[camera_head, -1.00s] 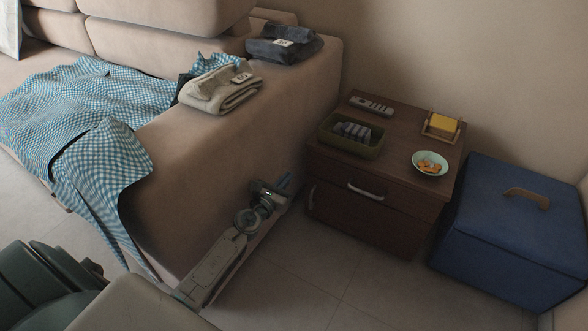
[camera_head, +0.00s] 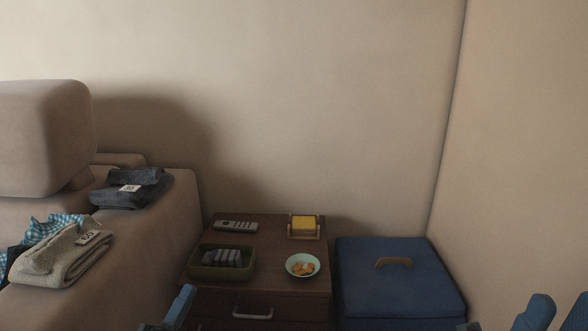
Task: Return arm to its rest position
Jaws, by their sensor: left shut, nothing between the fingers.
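My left gripper (camera_head: 181,302) shows at the bottom edge, in front of the wooden nightstand. Only a blue fingertip and a bit of its body are in the frame; it is shut and empty. My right gripper (camera_head: 555,312) is at the bottom right corner, with blue finger parts cut off by the frame. How far its fingers are apart is unclear. The arms themselves are out of the frame.
The sofa (camera_head: 160,235) stands at left with folded dark clothes (camera_head: 130,190) and a folded beige garment (camera_head: 60,258). The nightstand (camera_head: 268,240) holds a remote (camera_head: 236,226), a green tray (camera_head: 200,272), a bowl (camera_head: 301,266) and a yellow block (camera_head: 304,223). A blue box (camera_head: 395,285) stands beside it.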

